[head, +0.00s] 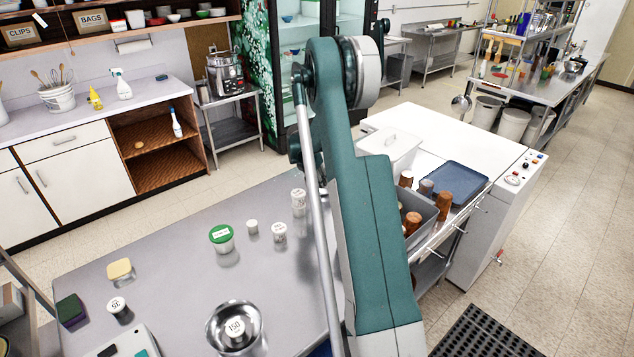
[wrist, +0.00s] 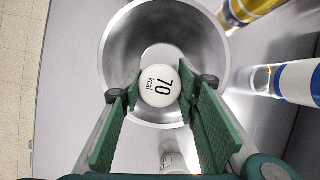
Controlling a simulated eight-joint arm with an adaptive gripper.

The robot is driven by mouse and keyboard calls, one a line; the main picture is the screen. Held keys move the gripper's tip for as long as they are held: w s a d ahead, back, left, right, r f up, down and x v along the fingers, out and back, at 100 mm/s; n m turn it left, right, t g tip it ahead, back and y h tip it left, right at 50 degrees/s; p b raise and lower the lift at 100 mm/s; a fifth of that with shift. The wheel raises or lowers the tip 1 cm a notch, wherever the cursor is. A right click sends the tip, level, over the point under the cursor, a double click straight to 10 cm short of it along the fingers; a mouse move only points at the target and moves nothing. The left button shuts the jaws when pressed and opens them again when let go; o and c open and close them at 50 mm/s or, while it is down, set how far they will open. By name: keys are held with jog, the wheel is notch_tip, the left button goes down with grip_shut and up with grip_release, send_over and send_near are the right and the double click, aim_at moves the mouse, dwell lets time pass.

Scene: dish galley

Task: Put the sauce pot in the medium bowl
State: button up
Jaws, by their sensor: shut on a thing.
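In the wrist view, a white round sauce pot (wrist: 161,88) with a lid reading "70 kcal" sits between the fingertips of my gripper (wrist: 160,92). My gripper is shut on it. A shiny steel bowl (wrist: 118,48) lies below and around the pot. I cannot tell whether the pot touches the bowl's floor or hangs above it. In the head view, my arm hides my gripper and that bowl. Another steel bowl (head: 215,318) stands at the front of the table, with a white-lidded pot (head: 235,327) marked "150" in it.
The steel table (head: 180,270) carries a green-lidded tub (head: 222,238), small white pots (head: 280,232), a yellow-topped block (head: 120,269) and a dark sponge (head: 71,310). A yellow-banded container (wrist: 240,10) and a blue-banded one (wrist: 298,82) stand right of the bowl in the wrist view.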

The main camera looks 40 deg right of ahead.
jog(key=shift+f+b, duration=0.55)
jog(key=shift+f, duration=0.05)
dwell(0.3)
jog(key=o, duration=0.6)
jog(key=shift+r, duration=0.15)
jog(key=shift+r+p, duration=0.55)
jog(key=shift+p, duration=0.1)
jog(key=v, duration=1.2)
jog(key=shift+s+d, duration=0.1)
